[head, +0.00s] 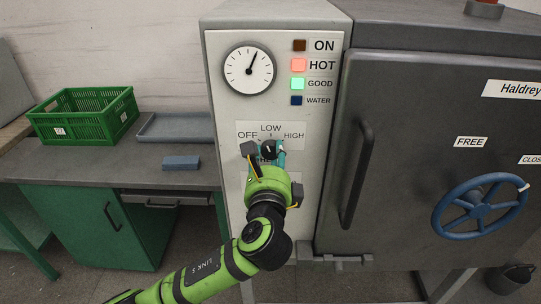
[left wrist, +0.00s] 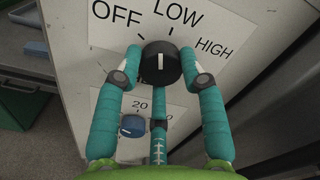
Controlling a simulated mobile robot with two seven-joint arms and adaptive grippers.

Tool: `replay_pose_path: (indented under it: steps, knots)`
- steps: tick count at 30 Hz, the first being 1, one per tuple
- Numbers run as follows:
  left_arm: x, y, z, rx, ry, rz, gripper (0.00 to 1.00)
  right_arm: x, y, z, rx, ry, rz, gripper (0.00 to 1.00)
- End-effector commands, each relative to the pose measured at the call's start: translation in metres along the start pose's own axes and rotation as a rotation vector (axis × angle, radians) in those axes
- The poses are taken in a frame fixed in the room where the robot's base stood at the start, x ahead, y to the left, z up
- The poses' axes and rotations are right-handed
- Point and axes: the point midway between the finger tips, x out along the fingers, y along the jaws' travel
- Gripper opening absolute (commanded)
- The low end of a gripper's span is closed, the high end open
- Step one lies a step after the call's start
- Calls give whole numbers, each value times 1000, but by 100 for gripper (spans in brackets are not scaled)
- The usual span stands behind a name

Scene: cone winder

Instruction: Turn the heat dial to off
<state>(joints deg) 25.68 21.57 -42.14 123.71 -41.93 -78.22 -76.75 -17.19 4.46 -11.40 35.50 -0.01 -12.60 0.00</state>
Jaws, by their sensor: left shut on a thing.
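The heat dial (head: 270,152) is a black round knob on the pale control panel, under the labels OFF, LOW and HIGH. In the left wrist view the dial (left wrist: 161,62) has a white pointer line running straight up the picture, between the OFF and LOW marks and nearer LOW. My left gripper (head: 268,155) is shut on the dial. Its teal fingers, seen in the left wrist view (left wrist: 162,68), hold the knob from both sides. The gripper hides part of the panel below the dial in the head view. My right gripper is not in view.
A smaller blue knob (left wrist: 132,126) sits below the dial. The HOT lamp (head: 298,65) glows red and the GOOD lamp (head: 298,84) green. The oven door with its handle (head: 357,175) and blue wheel (head: 480,207) is right. A green crate (head: 85,126) stands left.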

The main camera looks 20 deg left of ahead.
Motion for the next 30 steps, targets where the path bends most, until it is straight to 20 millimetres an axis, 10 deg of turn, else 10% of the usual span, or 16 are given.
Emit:
replay_pose_path:
  steps: [30]
  knots:
    - [1, 1, 6, -735, -15, -10, 8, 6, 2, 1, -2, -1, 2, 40]
